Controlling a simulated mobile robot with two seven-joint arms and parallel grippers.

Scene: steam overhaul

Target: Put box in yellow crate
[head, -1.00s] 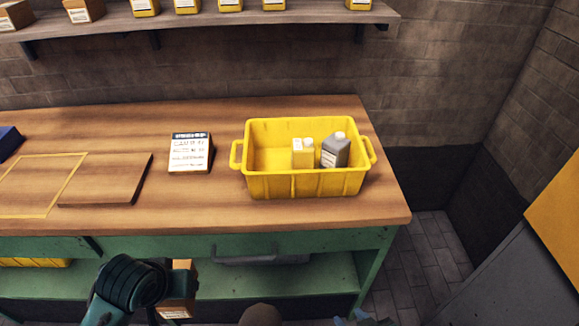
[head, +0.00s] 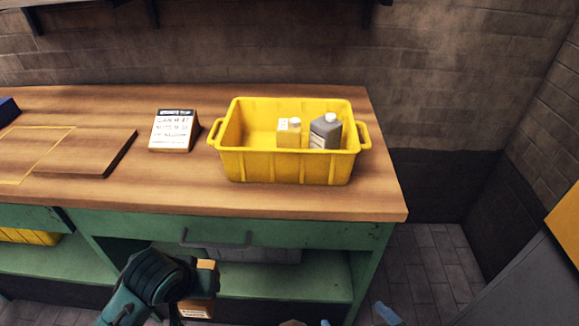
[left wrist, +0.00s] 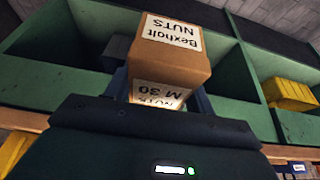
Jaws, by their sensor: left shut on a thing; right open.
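A brown cardboard box (left wrist: 170,50) with white labels reading "Bexholt NUTS" and "NUTS M 30" is held in my left gripper (left wrist: 160,95), between its blue fingers. In the head view the box (head: 206,278) shows beside my dark left wrist, low in front of the bench, partly hidden by it. The yellow crate (head: 285,169) stands upright on the bench top, above and right of the box in the picture. My right gripper (head: 356,318) shows only blue fingertips at the bottom edge, apart and empty.
A small sign (head: 174,131) stands left of the crate, with a wooden board (head: 90,158) farther left. The wooden bench top (head: 190,193) has a clear front strip. Below are a drawer handle (head: 216,240) and green shelf (head: 275,282). A grey cabinet (head: 525,270) stands right.

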